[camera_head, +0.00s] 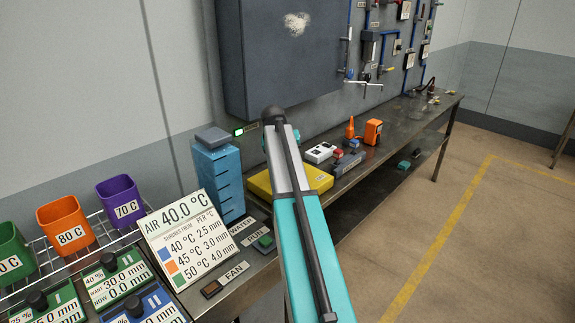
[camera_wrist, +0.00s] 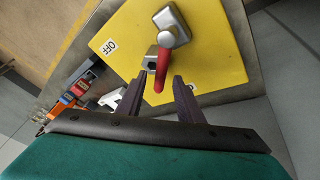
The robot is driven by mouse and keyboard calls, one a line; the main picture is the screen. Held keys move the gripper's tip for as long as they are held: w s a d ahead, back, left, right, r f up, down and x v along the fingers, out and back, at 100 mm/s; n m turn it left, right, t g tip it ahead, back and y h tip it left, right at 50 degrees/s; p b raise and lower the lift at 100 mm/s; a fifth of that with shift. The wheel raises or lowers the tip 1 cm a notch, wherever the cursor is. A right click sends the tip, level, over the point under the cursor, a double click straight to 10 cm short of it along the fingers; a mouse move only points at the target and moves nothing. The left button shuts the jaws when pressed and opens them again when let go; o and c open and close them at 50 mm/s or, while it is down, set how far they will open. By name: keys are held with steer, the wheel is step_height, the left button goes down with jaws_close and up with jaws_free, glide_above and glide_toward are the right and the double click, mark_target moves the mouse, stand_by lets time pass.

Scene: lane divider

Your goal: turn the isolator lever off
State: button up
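The isolator lever (camera_wrist: 162,70) has a red grip and a silver hub (camera_wrist: 171,25), and is mounted on a yellow plate (camera_wrist: 215,60). An OFF label (camera_wrist: 110,46) is on the plate to the left of the lever. My gripper (camera_wrist: 160,85) is open, with its two dark fingers on either side of the red grip's lower end; I cannot tell whether they touch it. In the head view the yellow plate (camera_head: 318,178) shows on the bench behind my arm, which hides the lever and my gripper there.
Small red, blue and orange devices (camera_head: 373,132) and a white block (camera_head: 320,153) stand on the bench (camera_head: 420,117) beyond the yellow plate. A blue drawer stack (camera_head: 218,180) and a white sign (camera_head: 190,234) are left of my arm. The floor at right is clear.

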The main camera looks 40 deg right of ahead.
steer(key=b+v, duration=0.2)
steer(key=v, duration=1.1)
steer(key=shift+b, duration=0.4)
